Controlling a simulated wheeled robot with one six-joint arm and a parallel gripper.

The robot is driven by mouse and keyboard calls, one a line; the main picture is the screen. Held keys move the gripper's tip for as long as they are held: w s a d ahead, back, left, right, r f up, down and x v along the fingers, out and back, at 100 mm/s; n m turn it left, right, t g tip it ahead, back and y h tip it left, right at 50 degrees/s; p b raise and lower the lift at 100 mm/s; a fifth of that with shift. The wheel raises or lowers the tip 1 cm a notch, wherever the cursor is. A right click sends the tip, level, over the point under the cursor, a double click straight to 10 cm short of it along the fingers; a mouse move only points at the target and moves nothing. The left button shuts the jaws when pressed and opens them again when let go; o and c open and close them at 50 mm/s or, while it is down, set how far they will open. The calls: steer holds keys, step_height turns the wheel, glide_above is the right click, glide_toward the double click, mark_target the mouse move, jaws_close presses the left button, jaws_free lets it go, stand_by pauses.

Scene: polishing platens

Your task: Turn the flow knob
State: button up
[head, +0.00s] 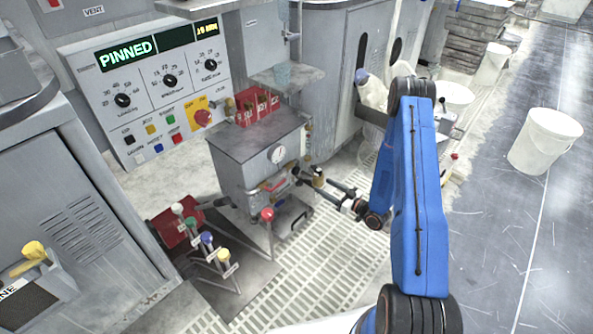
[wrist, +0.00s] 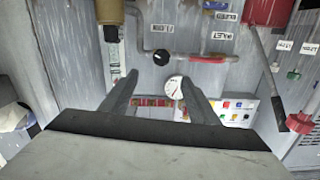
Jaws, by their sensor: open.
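A small black knob (wrist: 161,57) sticks out of the front of the grey cabinet, beside a pipe with a red section; I take it for the flow knob. In the wrist view it lies beyond and between the finger ends of my open gripper (wrist: 160,82), with nothing held. A round white gauge (wrist: 174,87) shows between the fingers. I cannot make out the knob there.
A brass-coloured fitting (wrist: 110,12) stands near the knob. Levers with coloured balls (head: 207,239) rise at the cabinet's lower left, and a red-ball lever (head: 267,215) stands in front. A panel reading PINNED (head: 140,85) is behind. The grated floor (head: 320,270) in front looks clear.

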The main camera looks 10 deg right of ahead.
glide_toward(298, 172)
steer(key=x, duration=1)
steer(key=shift+w+a+r, duration=0.1)
steer(key=shift+w+r, duration=0.05)
steer(key=shift+r, duration=0.05)
steer(key=c, duration=1)
steer(key=shift+c, duration=0.2)
steer(key=shift+m, duration=3.3)
